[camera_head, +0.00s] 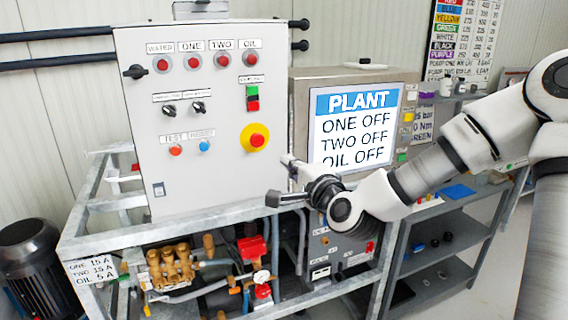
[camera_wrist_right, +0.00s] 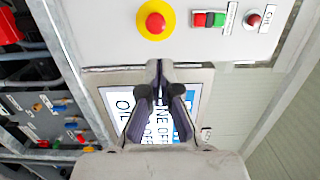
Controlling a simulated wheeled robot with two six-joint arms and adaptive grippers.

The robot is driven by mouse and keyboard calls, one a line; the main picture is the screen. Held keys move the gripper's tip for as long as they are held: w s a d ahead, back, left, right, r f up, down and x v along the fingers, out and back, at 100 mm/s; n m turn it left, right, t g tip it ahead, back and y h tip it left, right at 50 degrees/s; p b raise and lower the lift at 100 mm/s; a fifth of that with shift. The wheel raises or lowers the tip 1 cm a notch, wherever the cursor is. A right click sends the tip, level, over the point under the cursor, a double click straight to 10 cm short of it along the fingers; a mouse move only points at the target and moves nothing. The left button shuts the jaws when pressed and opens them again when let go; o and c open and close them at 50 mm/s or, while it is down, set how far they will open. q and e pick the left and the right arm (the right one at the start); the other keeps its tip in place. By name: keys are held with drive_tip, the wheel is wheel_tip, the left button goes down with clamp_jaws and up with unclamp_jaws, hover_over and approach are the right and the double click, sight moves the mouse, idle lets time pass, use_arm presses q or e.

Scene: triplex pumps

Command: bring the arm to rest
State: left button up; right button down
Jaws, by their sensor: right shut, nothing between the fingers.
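My right gripper (camera_head: 278,198) reaches in from the right in the head view, in front of the lower right edge of the grey control cabinet (camera_head: 205,190). It points left, below the red emergency stop (camera_head: 254,140) on its yellow disc. In the right wrist view the dark fingers (camera_wrist_right: 159,80) are together, with nothing between them. The emergency stop (camera_wrist_right: 155,22) shows above the fingertips there, and the PLANT screen (camera_wrist_right: 118,105) is partly hidden behind them. The white right arm (camera_head: 455,150) is bent across the right side. My left gripper is out of view.
The PLANT screen (camera_head: 350,125) reads ONE OFF, TWO OFF, OIL OFF. A metal frame (camera_head: 95,245) holds brass and red pump fittings (camera_head: 172,264) below the cabinet. A grey shelf (camera_head: 440,285) stands at the right, and a dark motor (camera_head: 38,270) at the lower left.

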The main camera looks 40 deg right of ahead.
drive_tip(key=s+a+f+n+g+y, duration=0.1)
drive_tip(key=a+f+n+g, duration=0.15)
drive_tip(key=f, duration=0.75)
drive_tip(key=s+a+f+n+g, duration=0.1)
drive_tip(key=a+f+g, duration=0.15)
drive_tip(key=f, duration=0.75)
drive_tip(key=s+a+f+n+g+y, duration=0.1)
drive_tip(key=f+g, duration=0.2)
drive_tip(key=f, duration=0.7)
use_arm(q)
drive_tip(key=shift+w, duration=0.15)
use_arm(e)
drive_tip(key=s+a+f+n+g, duration=0.2)
drive_tip(key=s+f+n, duration=0.3)
drive_tip(key=s, duration=0.3)
drive_tip(key=s+a+f+n+g, duration=0.3)
drive_tip(key=s+f+n+g, duration=0.1)
drive_tip(key=s+f, duration=0.4)
drive_tip(key=s+a+f+n+g, duration=0.2)
drive_tip(key=s+f+n+g, duration=0.2)
drive_tip(key=s+f, duration=0.3)
drive_tip(key=s+n, duration=0.1)
drive_tip(key=s, duration=0.2)
drive_tip(key=shift+a+n+y, duration=0.15)
drive_tip(key=shift+n+y, duration=0.2)
drive_tip(key=shift+y, duration=0.05)
